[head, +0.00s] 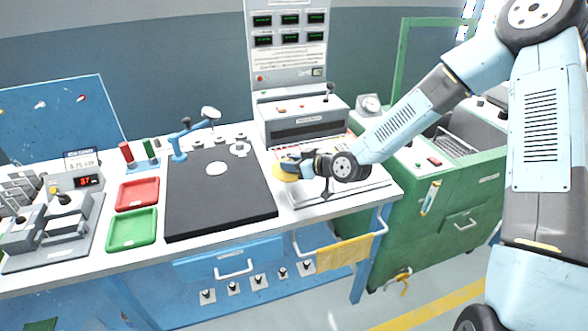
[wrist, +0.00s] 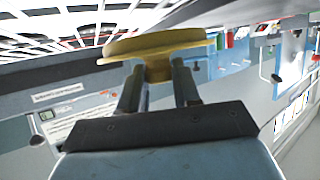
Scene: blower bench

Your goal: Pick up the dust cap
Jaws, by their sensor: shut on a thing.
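The dust cap (wrist: 155,44) is a yellow disc with a short stem, seen large in the wrist view. My gripper (wrist: 158,78) has its two dark fingers closed on the stem beneath the disc. In the head view the yellow dust cap (head: 286,170) shows at the end of my gripper (head: 292,163), over the right part of the bench. It appears to be held above the bench, but the exact gap is hard to tell. Part of the cap is hidden by the gripper in the head view.
A black mat (head: 218,205) lies left of my gripper, with a red tray (head: 138,194) and a green tray (head: 132,230) beyond it. A grey test unit (head: 304,120) stands behind. A green cabinet (head: 450,200) stands to the right. A yellow cloth (head: 343,252) hangs at the front rail.

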